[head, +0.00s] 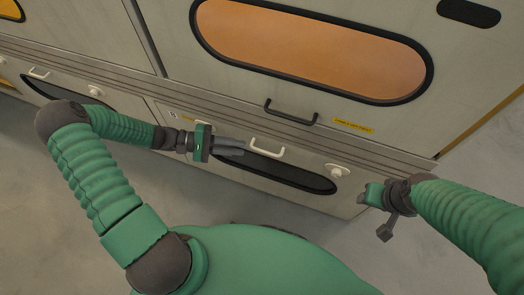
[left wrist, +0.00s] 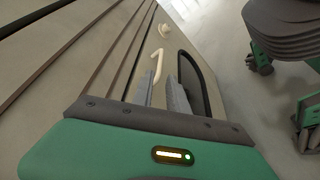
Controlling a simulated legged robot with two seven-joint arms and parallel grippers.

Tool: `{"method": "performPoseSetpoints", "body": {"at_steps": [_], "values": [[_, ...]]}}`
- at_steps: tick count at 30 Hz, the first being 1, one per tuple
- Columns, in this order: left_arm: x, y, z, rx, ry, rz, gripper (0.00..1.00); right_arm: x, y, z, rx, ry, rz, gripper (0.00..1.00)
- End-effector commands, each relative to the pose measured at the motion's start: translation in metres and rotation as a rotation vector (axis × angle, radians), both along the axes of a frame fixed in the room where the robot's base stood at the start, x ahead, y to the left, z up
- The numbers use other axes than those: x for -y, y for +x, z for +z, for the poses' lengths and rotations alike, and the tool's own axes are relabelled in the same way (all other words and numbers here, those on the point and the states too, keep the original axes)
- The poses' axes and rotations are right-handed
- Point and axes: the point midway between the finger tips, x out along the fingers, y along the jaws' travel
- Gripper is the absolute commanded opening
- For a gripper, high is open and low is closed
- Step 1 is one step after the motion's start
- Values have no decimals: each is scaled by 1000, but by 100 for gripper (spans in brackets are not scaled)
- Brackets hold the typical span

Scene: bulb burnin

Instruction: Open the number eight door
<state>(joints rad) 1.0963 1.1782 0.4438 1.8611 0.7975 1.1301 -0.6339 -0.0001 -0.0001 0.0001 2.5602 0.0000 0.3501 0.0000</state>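A pale lower door (head: 308,165) has a long dark window (head: 285,175), a white bar handle (head: 267,150) and a white knob (head: 338,171). A small label (head: 175,115) sits near its upper left; I cannot read its number surely. My left gripper (head: 241,147) is just left of the handle, its fingers pointing at it. In the left wrist view the fingers are apart and empty, with the handle (left wrist: 157,67) just beyond the tips. I cannot tell whether they touch it. The door looks closed. My right gripper (head: 374,194) is off the door's right end; its finger gap is unclear.
Above is a larger door with an orange window (head: 315,52) and a black handle (head: 290,113). Another lower door to the left has a white handle (head: 39,73) and knob (head: 96,91). Ridged trim (head: 130,82) runs between rows. The grey floor (head: 50,220) before the cabinet is clear.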

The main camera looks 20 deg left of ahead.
Motion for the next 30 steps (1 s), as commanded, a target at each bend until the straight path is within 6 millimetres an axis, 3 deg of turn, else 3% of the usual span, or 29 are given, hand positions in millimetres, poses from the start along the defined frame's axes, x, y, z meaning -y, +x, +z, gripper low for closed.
{"method": "performPoseSetpoints", "body": {"at_steps": [6, 12, 20, 25, 30], "values": [[51, 14, -15, -1, -2, -4, 19, 0, 0, -20, 0, 0, 0, 51], [75, 22, -19, -1, -1, -2, 19, 0, 0, -26, 0, 0, 0, 51], [77, 23, -18, -1, 0, 0, 19, 0, 0, -25, 0, 0, 0, 51], [77, 23, -18, -1, 0, 0, 1, 0, 0, -25, 0, 0, 0, 51], [77, 23, -19, -3, 1, -1, 0, 0, 0, -25, 0, 0, 0, 51]]}}
